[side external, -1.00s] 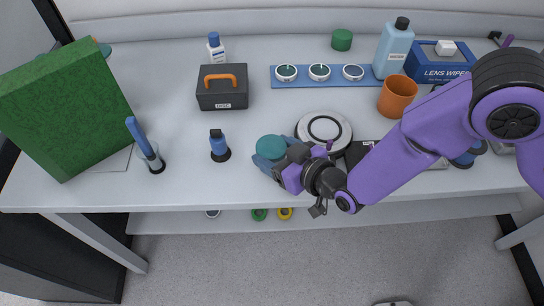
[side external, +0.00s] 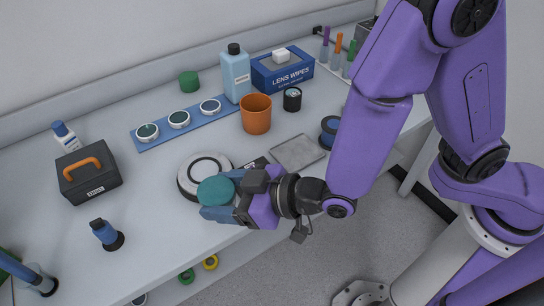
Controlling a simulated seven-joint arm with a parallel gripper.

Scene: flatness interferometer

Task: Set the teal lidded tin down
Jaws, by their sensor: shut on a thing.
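The teal lidded tin (side external: 216,191) is between the fingers of my gripper (side external: 222,200), which is shut on it. Its round teal lid faces up, and the blue-grey fingers hide most of its sides. The tin is near the front edge of the bench, in front of a round white-and-grey disc stand (side external: 206,172) and overlapping its near rim in the picture. I cannot tell whether the tin touches the bench.
A grey flat tray (side external: 299,152) and an orange cup (side external: 256,114) are to the right. A blue strip (side external: 160,133) holds three round pieces.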

